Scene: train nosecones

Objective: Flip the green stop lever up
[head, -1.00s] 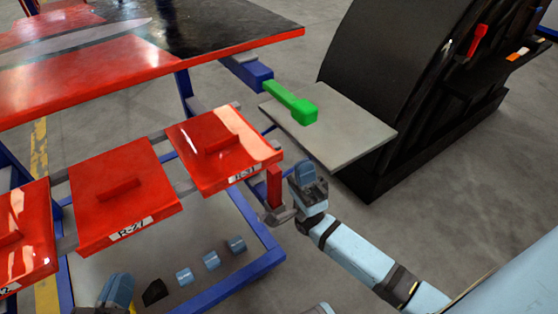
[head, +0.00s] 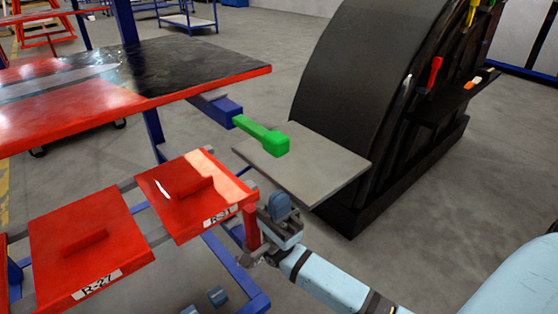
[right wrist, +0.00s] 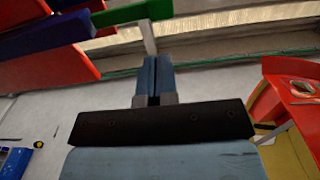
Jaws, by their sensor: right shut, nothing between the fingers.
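The green stop lever (head: 262,136) sticks out from a blue mount (head: 215,108) at the corner of the red and black table in the head view. It points right and slightly down, with a thicker block at its free end. My right gripper (head: 279,206) is shut and empty, below the lever's free end in the picture and apart from it. In the right wrist view, the shut fingers (right wrist: 152,78) point up the picture, with the green lever (right wrist: 123,14) beyond them at the top. My left gripper does not show.
Red panels R-31 (head: 180,195) and R-27 (head: 90,245) lie left of my right gripper, with a red upright piece (head: 251,228) close beside it. A grey shelf (head: 310,165) and black curved cabinet (head: 365,80) stand behind and right. Open floor lies at right.

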